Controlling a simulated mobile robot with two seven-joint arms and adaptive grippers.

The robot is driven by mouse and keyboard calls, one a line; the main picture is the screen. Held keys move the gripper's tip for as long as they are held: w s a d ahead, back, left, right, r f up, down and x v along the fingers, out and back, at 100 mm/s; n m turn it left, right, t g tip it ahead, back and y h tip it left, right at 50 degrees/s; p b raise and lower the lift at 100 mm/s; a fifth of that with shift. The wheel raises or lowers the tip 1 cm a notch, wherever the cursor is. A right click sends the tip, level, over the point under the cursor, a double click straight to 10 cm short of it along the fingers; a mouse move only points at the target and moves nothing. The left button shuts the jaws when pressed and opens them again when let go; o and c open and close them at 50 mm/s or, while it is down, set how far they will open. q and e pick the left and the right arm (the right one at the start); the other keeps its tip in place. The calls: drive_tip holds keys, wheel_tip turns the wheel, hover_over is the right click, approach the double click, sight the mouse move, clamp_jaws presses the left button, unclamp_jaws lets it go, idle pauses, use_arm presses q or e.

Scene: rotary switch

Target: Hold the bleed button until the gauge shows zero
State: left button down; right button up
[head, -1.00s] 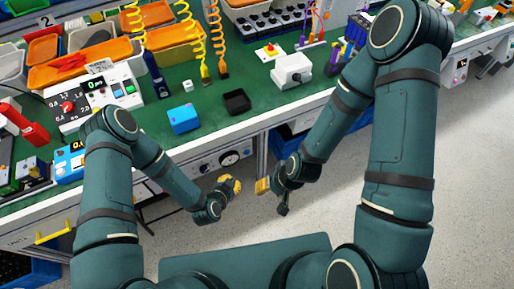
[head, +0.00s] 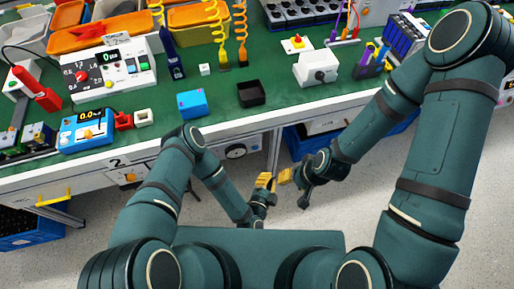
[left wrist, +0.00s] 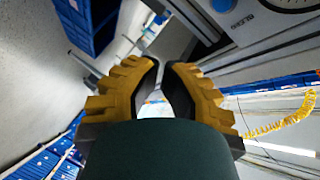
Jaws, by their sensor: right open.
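The round gauge (head: 235,151) is on the front panel under the bench top, partly covered by my left arm; its needle is too small to read. In the left wrist view a blue round button (left wrist: 222,5) shows at the top edge beside lettering that looks like BLEED. The gauge's rim (left wrist: 282,6) is cut off there. My left gripper (head: 265,181) has its yellow fingers brought together, with only a thin gap at the tips (left wrist: 161,66), nothing between them. It is apart from the panel.
The green bench top (head: 290,100) carries a blue box (head: 193,103), a black tray (head: 251,93), a white device (head: 317,68) and a blue meter (head: 87,129). Blue bins (head: 310,140) stand below. The floor (head: 480,200) at right is clear.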

sight(256, 148)
use_arm(q)
drive_tip(key=shift+w, duration=0.1)
drive_tip(key=w+a+b, duration=0.2)
drive_tip(key=w, duration=0.6)
drive_tip(key=shift+a+b, duration=0.3)
drive_tip(key=shift+w, duration=0.2)
idle(1.2)
drive_tip(key=shift+w+a, duration=0.15)
drive_tip(key=shift+w, duration=0.15)
drive_tip(key=shift+w+a, duration=0.15)
drive_tip(key=shift+w, duration=0.25)
idle(2.5)
drive_tip(key=shift+s, duration=0.1)
idle(0.7)
drive_tip(key=shift+s+d+p, duration=0.25)
drive_tip(key=shift+s+p, duration=0.05)
drive_tip(key=shift+s, duration=0.4)
drive_tip(key=shift+s, duration=0.1)
